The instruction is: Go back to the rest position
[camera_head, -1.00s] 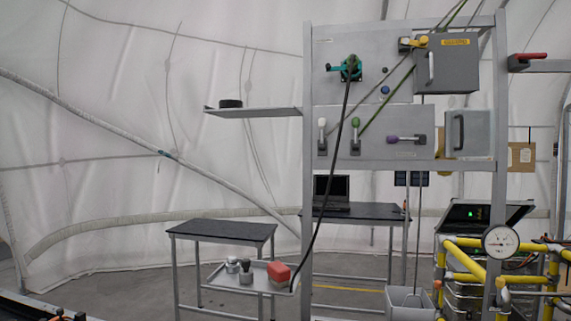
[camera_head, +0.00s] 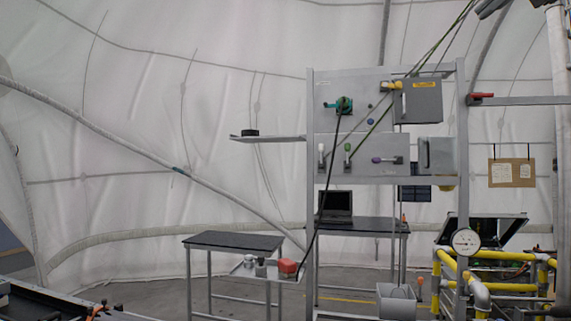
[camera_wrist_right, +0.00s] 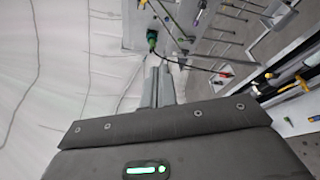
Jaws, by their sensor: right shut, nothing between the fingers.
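My right gripper (camera_wrist_right: 158,86) shows in the right wrist view, its two grey fingers together with nothing between them. It is in the air, pointing toward the grey panel tower, with the green connector (camera_wrist_right: 152,36) beyond the fingertips. It is apart from everything I can see. In the head view the tower (camera_head: 311,160) stands right of centre, and the green connector (camera_head: 343,104) with a black cable is on its upper panel. My left gripper is not in view.
A grey bin (camera_head: 396,300) stands at the tower's foot. Yellow pipes with a gauge (camera_head: 466,241) are at the right. A shelf (camera_head: 268,138) juts left from the tower.

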